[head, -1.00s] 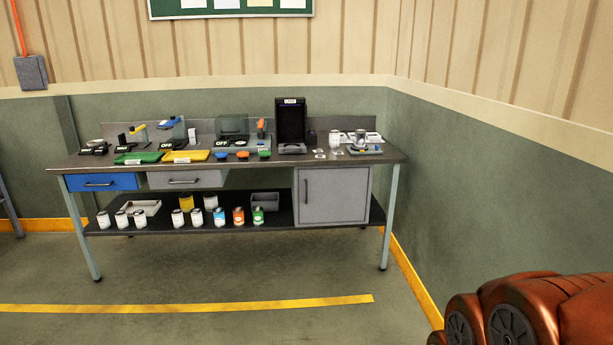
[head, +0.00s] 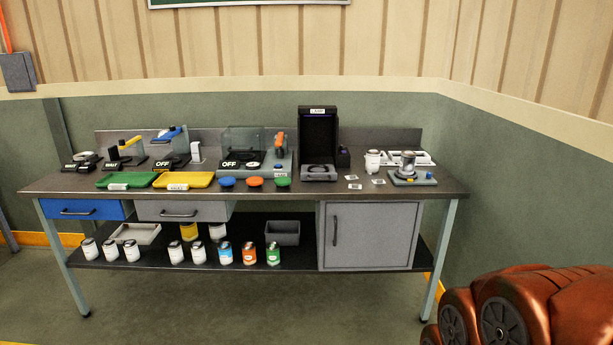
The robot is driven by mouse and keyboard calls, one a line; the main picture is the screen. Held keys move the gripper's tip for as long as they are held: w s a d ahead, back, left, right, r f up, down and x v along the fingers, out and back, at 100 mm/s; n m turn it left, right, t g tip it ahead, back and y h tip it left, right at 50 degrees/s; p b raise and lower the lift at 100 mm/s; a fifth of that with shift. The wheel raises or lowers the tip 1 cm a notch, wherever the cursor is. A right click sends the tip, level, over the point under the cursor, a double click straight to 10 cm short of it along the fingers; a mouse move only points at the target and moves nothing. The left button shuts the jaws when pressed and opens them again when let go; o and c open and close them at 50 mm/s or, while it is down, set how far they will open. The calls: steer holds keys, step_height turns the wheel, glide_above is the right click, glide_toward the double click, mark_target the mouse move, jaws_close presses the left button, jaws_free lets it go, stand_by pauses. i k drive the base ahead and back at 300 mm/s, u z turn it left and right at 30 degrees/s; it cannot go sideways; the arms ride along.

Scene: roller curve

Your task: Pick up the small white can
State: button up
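A small white can (head: 373,160) stands upright on the right part of the workbench top (head: 320,190). Several other white cans stand upright on the lower shelf (head: 290,262): a left group (head: 110,250), a pair (head: 176,252) in the middle and one farther back (head: 217,231). Which of these is the task's can, I cannot tell. My gripper is not in view.
Blue (head: 225,252), orange (head: 249,253) and green (head: 273,253) labelled cans stand on the shelf, with a yellow can (head: 189,231) behind. A grey cabinet (head: 368,236) fills the shelf's right side. A black device (head: 318,140) stands on the bench. The floor in front is clear.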

mark_target(373, 155)
steer(key=u, duration=0.1)
steer(key=i, duration=3.55)
